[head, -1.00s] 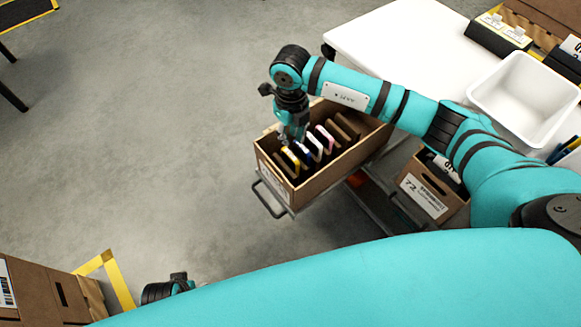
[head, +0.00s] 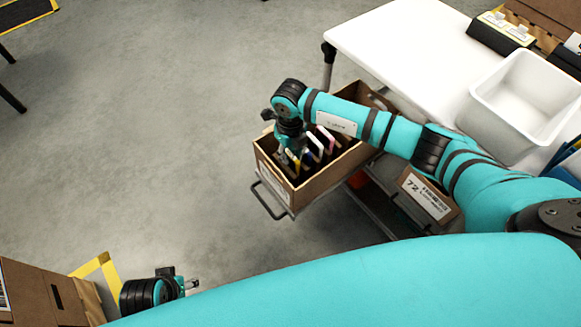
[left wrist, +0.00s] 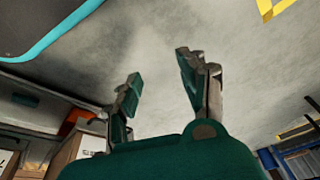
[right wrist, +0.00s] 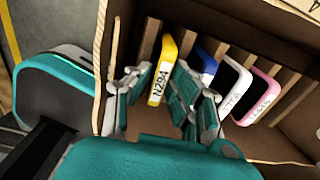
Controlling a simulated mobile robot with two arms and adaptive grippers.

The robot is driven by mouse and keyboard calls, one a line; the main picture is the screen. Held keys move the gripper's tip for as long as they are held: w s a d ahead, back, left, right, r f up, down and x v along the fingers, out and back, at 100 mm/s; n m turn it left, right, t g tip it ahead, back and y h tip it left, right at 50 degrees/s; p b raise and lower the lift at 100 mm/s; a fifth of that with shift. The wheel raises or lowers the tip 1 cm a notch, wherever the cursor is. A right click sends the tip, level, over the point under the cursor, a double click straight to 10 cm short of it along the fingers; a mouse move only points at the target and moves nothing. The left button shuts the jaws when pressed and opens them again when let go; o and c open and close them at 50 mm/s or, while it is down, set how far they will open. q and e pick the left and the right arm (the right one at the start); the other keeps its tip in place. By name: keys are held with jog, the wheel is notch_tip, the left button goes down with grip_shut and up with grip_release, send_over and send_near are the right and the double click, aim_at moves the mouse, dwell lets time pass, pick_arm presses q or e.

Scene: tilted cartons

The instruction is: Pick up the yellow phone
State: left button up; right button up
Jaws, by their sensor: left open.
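The yellow phone (right wrist: 168,62), with a white label reading N294, stands tilted in a slotted brown carton (right wrist: 270,140) in the right wrist view. The carton also shows in the head view (head: 318,188). My right gripper (right wrist: 157,85) is open and points down into the carton, its fingers on either side of the yellow phone; I see no firm contact. In the head view the right gripper (head: 288,158) partly hides the phone. My left gripper (left wrist: 160,75) is open and empty over the floor; it also shows low in the head view (head: 192,284).
A blue-edged phone (right wrist: 209,62), a white phone (right wrist: 235,85) and a pink phone (right wrist: 262,95) stand close beside the yellow one. A white table (head: 400,45) with a white bin (head: 525,105) is at right. Open floor lies left.

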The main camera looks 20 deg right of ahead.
grip_shut()
jog(key=shift+r, duration=0.2)
